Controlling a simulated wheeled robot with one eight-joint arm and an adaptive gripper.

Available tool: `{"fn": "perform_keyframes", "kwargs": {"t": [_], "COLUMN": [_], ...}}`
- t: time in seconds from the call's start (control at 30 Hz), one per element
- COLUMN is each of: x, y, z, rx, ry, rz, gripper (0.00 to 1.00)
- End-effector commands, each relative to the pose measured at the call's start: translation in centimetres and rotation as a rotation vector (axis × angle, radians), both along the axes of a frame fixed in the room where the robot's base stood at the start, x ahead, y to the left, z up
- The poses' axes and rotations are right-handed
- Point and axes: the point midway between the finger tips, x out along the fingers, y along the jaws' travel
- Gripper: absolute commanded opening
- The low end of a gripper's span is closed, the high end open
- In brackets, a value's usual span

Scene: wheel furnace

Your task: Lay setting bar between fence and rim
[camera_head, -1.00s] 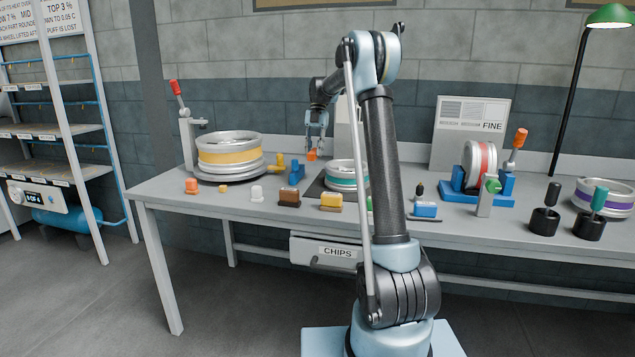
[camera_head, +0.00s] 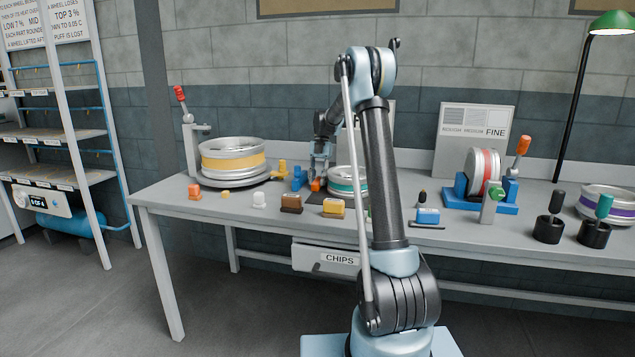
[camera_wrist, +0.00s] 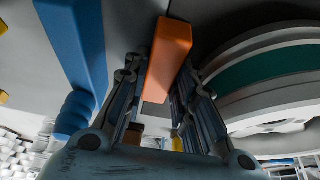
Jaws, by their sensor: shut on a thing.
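My gripper (camera_head: 319,176) is shut on an orange bar (camera_wrist: 165,62), likely the setting bar. The bar also shows low by the table in the head view (camera_head: 316,185). In the wrist view, a blue block (camera_wrist: 75,45), likely the fence, stands left of the bar with a gap. The wheel with a teal band (camera_wrist: 275,68) is on the right, its pale rim close to the bar. In the head view the blue block (camera_head: 298,178) is left of my gripper and the teal wheel (camera_head: 343,187) right, partly hidden by my arm. Contact under the bar cannot be told.
A yellow-banded wheel (camera_head: 233,158) sits on a turntable to the left. Several small coloured blocks, including a brown one (camera_head: 291,203) and a yellow one (camera_head: 333,208), line the table front. A red-banded wheel (camera_head: 484,172) stands in a blue cradle at right.

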Motion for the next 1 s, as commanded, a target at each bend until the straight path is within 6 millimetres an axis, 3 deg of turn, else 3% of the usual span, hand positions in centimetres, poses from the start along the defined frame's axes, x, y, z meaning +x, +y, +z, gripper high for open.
{"fn": "perform_keyframes", "kwargs": {"t": [0.23,0.27,0.3,0.7,1.0], "x": [0.0,0.0,0.0,0.1,1.8], "y": [0.0,0.0,0.0,0.0,-0.6], "z": [-0.1,-0.1,-0.1,0.4,4.6], "rx": [0.000,0.000,0.000,0.000,0.000], "ry": [0.000,0.000,0.000,0.000,0.000], "rz": [0.000,0.000,0.000,0.000,0.000], "gripper": [0.00,0.31,0.33,0.33,0.33]}}
